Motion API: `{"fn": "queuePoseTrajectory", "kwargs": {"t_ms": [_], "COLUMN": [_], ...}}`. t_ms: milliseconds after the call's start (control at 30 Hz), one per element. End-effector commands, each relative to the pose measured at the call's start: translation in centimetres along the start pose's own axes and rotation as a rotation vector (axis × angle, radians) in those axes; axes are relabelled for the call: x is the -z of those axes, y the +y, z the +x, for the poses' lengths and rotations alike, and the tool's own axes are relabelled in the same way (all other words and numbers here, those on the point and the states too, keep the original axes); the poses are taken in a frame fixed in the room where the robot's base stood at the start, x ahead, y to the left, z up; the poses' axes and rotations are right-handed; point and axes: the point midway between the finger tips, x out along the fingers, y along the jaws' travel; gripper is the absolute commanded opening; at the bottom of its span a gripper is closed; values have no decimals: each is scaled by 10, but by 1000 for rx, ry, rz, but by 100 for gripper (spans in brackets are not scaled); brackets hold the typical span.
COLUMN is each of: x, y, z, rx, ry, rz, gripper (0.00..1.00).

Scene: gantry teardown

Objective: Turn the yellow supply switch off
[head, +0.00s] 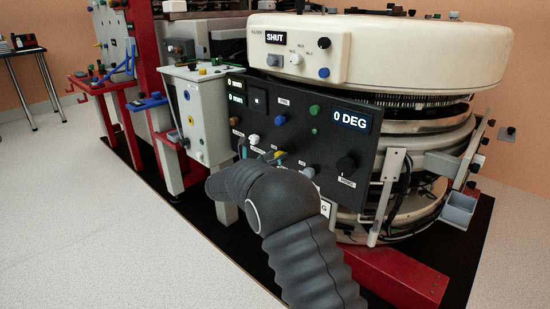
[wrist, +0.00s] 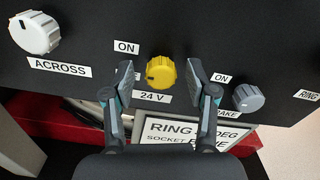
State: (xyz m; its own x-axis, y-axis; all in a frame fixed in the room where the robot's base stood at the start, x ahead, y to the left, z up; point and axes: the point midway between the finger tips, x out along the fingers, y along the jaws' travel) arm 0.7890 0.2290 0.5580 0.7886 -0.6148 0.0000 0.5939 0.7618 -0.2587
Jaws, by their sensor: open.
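The yellow supply switch (wrist: 160,73) is a round ridged knob on a black panel, with a "24 V" label below it and an "ON" label at its upper left. A small dark mark shows on its left side. Another label to its left is mostly hidden by a finger. My gripper (wrist: 160,75) is open, with one finger on each side of the knob; a gap shows on both sides, wider on the left. In the head view a bit of yellow (head: 277,154) shows at my gripper (head: 263,156), whose wrist hides much of the panel's lower part.
A white knob (wrist: 35,33) marked "ACROSS" is at the left, and a grey knob (wrist: 248,97) sits close to my right finger. A white sign (wrist: 185,132) is below the panel. The panel (head: 305,130) also carries a "0 DEG" display (head: 351,120). The round gantry (head: 420,50) stands behind.

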Motion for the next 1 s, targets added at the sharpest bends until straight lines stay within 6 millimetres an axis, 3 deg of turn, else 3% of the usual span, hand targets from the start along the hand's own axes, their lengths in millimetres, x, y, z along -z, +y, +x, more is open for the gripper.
{"fn": "queuePoseTrajectory", "kwargs": {"t_ms": [333,567,600,1000], "x": [0,0,0,0], "y": [0,0,0,2], "z": [4,4,4,2], "rx": [0,0,-1,-4], "ry": [0,0,0,-1], "rz": [0,0,0,-67], "gripper": [57,2,0,0]}}
